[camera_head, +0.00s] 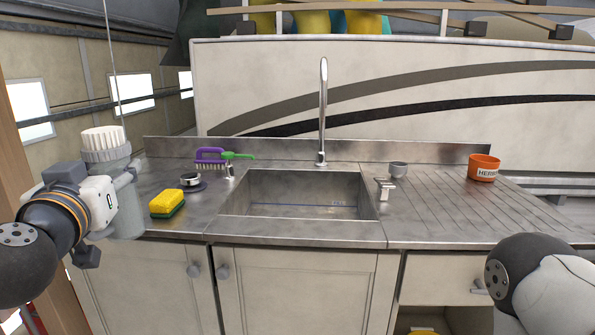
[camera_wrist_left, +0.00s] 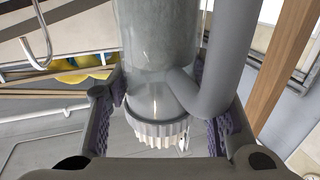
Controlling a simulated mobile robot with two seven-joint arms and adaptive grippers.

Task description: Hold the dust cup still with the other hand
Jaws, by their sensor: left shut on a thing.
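The dust cup is a clear grey cylinder (camera_head: 127,218) with a side handle, a grey ring and a white pleated filter (camera_head: 102,137) on top. It is upright at the left end of the counter in the head view. My left gripper (camera_head: 122,185) is shut on it from the left. In the left wrist view the cup body (camera_wrist_left: 160,40) sits between the purple-padded fingers of the gripper (camera_wrist_left: 165,112), with the grey handle (camera_wrist_left: 220,50) beside it. My right arm shows at the lower right of the head view; its gripper is out of view.
A sink (camera_head: 300,198) with a tall tap (camera_head: 322,110) is in mid-counter. A yellow-green sponge (camera_head: 167,204), a dark round stopper (camera_head: 190,182) and a purple brush (camera_head: 210,157) lie left of it.

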